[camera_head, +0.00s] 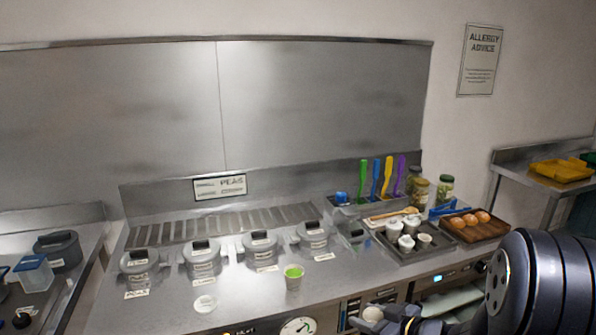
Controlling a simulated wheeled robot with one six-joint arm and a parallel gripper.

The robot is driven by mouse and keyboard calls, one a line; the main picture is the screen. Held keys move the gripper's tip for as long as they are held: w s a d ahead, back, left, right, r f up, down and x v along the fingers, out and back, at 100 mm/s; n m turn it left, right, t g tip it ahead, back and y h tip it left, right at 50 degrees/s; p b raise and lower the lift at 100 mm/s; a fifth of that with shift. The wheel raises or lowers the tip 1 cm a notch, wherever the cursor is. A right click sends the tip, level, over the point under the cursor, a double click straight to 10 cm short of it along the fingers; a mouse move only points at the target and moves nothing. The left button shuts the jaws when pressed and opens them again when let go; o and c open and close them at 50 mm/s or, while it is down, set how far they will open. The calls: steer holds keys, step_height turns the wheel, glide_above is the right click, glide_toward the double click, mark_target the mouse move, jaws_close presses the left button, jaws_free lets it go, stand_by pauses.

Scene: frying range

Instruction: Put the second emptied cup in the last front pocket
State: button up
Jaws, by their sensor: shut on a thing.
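A small pale cup (373,314) is at the bottom of the view, at the tip of my gripper (388,320). My gripper is dark, comes in from the lower right and is shut on this cup, in front of the counter's front edge. A dark tray (407,258) stands on the right part of the counter and holds several white cups (407,243). One of them, at the tray's front right (424,241), looks open at the top. The tray's pockets are too small to tell apart. The inside of the held cup is not clear.
A cup with bright green contents (293,278) and a white round dish (205,304) stand on the counter. Several grey lidded pots (202,260) line the back. A wooden tray (468,229) of round brown items is right of the dark tray.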

mark_target(367, 316)
steer(key=shift+s, duration=0.1)
steer(key=shift+w+a+f+m+t+h, duration=0.2)
steer(key=shift+w+a+m+t+h, duration=0.1)
steer(key=shift+w+a, duration=0.5)
steer(key=shift+w+f+m+t+h, duration=0.3)
steer(key=shift+w+m+h, duration=0.1)
steer(key=shift+w+m, duration=0.15)
steer(key=s+f+m+t+h, duration=0.1)
steer(key=s+f+m+h, duration=0.1)
steer(key=f, duration=0.5)
steer(key=s+d+f+m+t+h, duration=0.1)
steer(key=s+f+m+h, duration=0.1)
steer(key=f+m+h, duration=0.2)
step_height(367, 316, down, 4)
steer(key=shift+s+d+r+h, duration=0.2)
steer(key=shift+r+h, duration=0.05)
steer(key=shift+h, duration=0.35)
steer(key=shift+d, duration=0.1)
